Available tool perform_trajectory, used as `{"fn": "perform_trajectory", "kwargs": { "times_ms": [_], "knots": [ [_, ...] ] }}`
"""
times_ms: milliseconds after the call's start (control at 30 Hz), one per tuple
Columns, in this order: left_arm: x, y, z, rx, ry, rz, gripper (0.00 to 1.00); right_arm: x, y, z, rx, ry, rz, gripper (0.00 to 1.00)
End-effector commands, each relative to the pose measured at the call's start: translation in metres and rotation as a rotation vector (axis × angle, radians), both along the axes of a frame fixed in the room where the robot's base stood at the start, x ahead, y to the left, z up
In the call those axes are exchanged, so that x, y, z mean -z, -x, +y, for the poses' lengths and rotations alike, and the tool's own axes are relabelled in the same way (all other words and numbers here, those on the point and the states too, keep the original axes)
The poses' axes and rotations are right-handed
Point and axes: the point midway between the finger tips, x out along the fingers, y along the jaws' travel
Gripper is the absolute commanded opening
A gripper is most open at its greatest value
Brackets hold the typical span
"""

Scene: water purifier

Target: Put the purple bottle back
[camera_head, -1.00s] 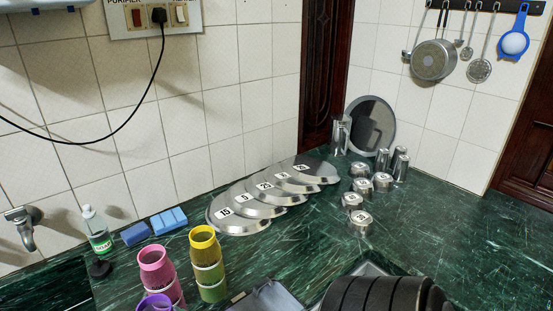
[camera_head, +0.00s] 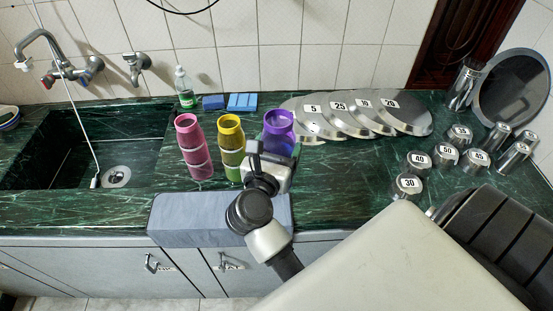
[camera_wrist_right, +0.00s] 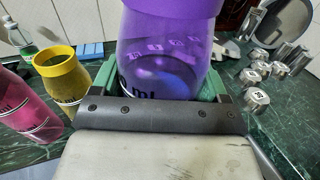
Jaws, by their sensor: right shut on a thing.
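The purple bottle (camera_head: 279,128) is upright, just right of the yellow bottle (camera_head: 231,148) in the head view. It fills the top middle of the right wrist view (camera_wrist_right: 168,50). My right gripper (camera_head: 272,152) is shut on its lower part, with the green fingers on either side in the wrist view. The gripper hides the bottle's base, so I cannot tell whether it touches the counter. The pink bottle (camera_head: 193,148) stands left of the yellow one. My left gripper is not in view.
A sink (camera_head: 90,150) lies at the left. Blue sponges (camera_head: 242,102) and a clear bottle (camera_head: 186,88) stand by the wall. Steel lids (camera_head: 318,122) and steel cups (camera_head: 408,186) are to the right. A grey slab-like thing (camera_head: 205,218) lies along the counter's front edge.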

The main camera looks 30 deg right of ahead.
Motion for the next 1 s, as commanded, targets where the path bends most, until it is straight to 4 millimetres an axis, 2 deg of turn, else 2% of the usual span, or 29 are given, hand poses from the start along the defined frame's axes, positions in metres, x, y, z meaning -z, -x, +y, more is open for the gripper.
{"fn": "perform_trajectory", "kwargs": {
  "times_ms": [133,400,533,767,1000],
  "knots": [
    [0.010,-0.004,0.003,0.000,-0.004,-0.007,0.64,0.014,-0.019,-0.012,0.015,0.006,-0.003,0.30],
    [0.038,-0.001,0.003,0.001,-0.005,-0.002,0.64,0.051,-0.069,-0.042,0.012,0.007,-0.003,0.29],
    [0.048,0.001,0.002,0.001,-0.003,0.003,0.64,0.062,-0.087,-0.052,0.011,0.005,-0.003,0.29],
    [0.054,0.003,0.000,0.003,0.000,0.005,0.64,0.069,-0.098,-0.059,0.011,0.003,-0.002,0.29],
    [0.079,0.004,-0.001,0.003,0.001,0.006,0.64,0.102,-0.097,-0.059,0.010,0.005,0.000,0.29]
  ]
}}
